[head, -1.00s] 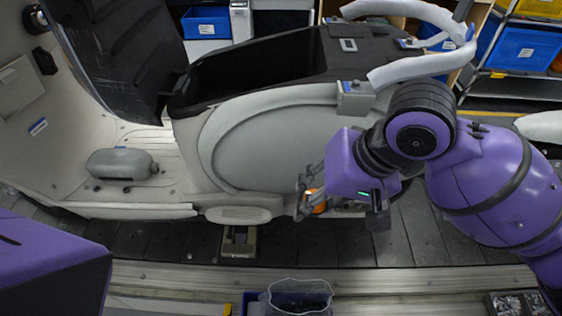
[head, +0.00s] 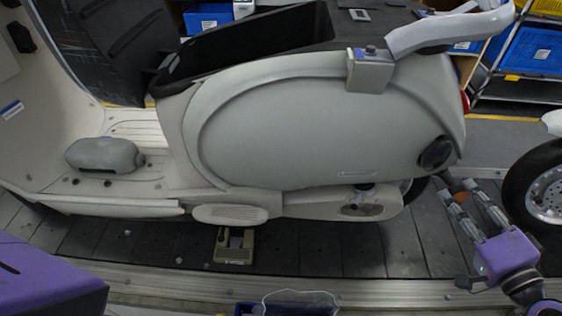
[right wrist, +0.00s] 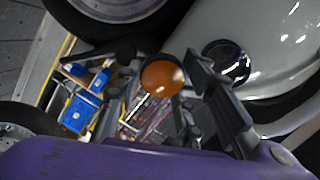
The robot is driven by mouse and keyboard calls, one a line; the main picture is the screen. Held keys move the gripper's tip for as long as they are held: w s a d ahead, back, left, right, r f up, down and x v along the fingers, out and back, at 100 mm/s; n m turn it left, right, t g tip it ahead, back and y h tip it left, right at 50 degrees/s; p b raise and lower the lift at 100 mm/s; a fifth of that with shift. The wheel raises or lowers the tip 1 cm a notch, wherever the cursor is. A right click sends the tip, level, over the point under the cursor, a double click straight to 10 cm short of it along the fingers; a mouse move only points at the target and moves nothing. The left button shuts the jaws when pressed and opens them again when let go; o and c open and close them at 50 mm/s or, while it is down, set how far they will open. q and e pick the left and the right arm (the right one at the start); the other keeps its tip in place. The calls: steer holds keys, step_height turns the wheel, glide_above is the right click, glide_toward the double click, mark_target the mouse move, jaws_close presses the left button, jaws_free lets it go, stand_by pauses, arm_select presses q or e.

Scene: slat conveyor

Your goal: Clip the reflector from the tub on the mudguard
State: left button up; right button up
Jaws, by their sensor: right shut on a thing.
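The reflector (head: 489,197) is a small round orange disc with a metal stem, seen clearly in the right wrist view (right wrist: 162,78). My right gripper (head: 460,190) is shut on it, just off the rear of the pale grey scooter (head: 310,130), near the rear wheel (head: 412,188). In the right wrist view the reflector sits between the fingers (right wrist: 172,95), apart from the scooter body (right wrist: 275,50). I cannot make out the mudguard's clip spot. The tub (head: 250,309), dark blue with a clear bag liner, is partly cut off at the bottom edge. My left gripper is out of view.
Another wheel (head: 546,190) stands close to the right of my right gripper. A round black fitting (head: 436,153) is on the scooter's rear side. A shelf with blue bins (head: 530,50) stands at the back right.

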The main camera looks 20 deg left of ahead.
step_height(320, 180, down, 6)
steer(key=w+d+m+t+h, duration=0.2)
steer(key=d+t, duration=0.1)
arm_select(q)
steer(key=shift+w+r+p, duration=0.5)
steer(key=shift+p, duration=0.1)
arm_select(e)
steer(key=x, duration=0.7)
steer(key=shift+w+a+f, duration=0.25)
steer(key=shift+f, duration=0.15)
steer(key=shift+w, duration=0.1)
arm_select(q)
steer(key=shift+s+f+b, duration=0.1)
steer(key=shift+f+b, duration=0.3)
arm_select(e)
steer(key=shift+x, duration=1.25)
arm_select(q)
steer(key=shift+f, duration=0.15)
arm_select(e)
steer(key=shift+w+a, duration=0.1)
steer(key=shift+w, duration=0.15)
steer(key=o, duration=1)
